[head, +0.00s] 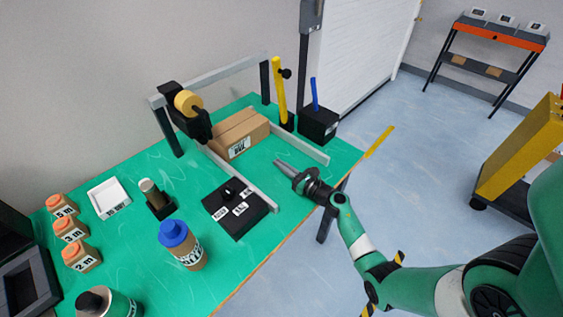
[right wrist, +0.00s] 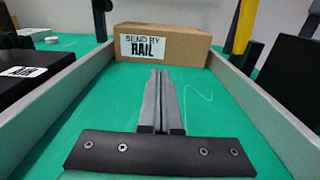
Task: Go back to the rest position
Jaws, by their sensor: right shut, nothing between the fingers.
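My right gripper (head: 282,167) is shut and empty. In the head view it hangs over the near right part of the green table (head: 180,185), between two grey rails. In the right wrist view the closed fingers (right wrist: 160,100) point at a brown cardboard box (right wrist: 190,43) labelled "SEND BY RAIL". The box (head: 240,133) lies between the rails, beyond the fingertips and apart from them. My left gripper does not show in either view.
A black box with labels (head: 235,208) lies left of the near rail (head: 245,182). A yellow post (head: 279,92) and a black block with a blue stick (head: 318,122) stand behind. A blue-capped bottle (head: 184,250) and several orange-capped containers stand left. A tape dispenser (head: 190,112) hangs at the frame.

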